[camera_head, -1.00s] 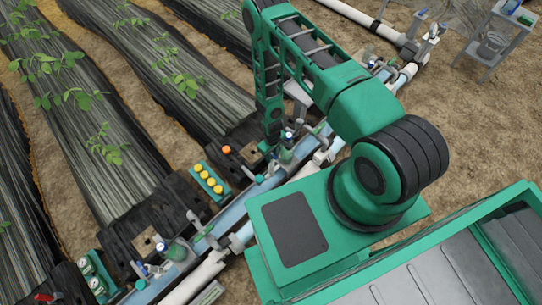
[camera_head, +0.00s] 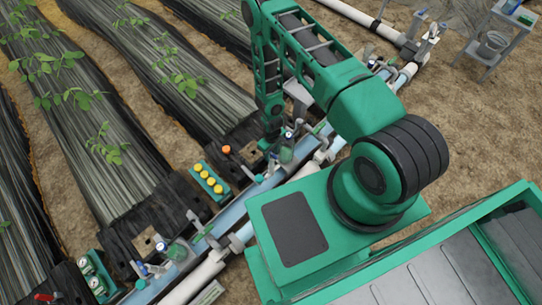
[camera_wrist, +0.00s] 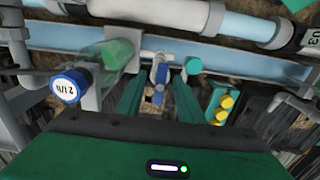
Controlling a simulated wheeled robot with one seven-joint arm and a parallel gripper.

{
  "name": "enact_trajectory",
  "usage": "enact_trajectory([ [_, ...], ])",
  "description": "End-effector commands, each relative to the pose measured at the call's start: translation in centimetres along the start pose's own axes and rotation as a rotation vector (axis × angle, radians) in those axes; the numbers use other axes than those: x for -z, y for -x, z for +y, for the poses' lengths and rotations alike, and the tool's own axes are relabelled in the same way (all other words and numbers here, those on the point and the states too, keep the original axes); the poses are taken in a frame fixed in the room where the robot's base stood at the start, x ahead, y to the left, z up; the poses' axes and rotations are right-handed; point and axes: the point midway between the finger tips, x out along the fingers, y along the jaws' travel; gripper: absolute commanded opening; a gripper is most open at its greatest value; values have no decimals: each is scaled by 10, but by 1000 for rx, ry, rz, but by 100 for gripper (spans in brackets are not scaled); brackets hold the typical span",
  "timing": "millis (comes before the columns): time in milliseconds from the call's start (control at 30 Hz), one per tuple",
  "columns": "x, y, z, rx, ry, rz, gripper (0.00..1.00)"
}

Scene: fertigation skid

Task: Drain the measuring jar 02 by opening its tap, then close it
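In the wrist view a clear jar (camera_wrist: 113,58) with green inside lies at the left, with a blue-rimmed cap (camera_wrist: 68,86) whose upside-down lettering I cannot read surely. Beside it, a tap with a blue lever (camera_wrist: 161,76) hangs from a pale cross pipe. My gripper (camera_wrist: 158,84) is open, its two green fingers on either side of the lever, with gaps showing; I see no clear contact. In the head view the jar (camera_head: 287,153) stands on the pipe line beside my gripper (camera_head: 270,147), whose fingertips are mostly hidden.
A teal tray with yellow caps (camera_head: 208,180) lies close by, also right of my fingers in the wrist view (camera_wrist: 222,104). Another jar (camera_head: 180,251) and tap stand lower left. White pipes (camera_head: 206,272) run alongside. A grey stand (camera_head: 497,38) is at upper right.

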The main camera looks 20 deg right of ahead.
Motion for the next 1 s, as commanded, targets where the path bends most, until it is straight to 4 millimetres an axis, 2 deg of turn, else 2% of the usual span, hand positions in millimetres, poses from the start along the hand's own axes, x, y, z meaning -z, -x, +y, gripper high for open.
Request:
enact_trajectory([
  [500, 0, 52, 0, 0, 0, -1, 34],
  [1000, 0, 58, 0, 0, 0, -1, 34],
])
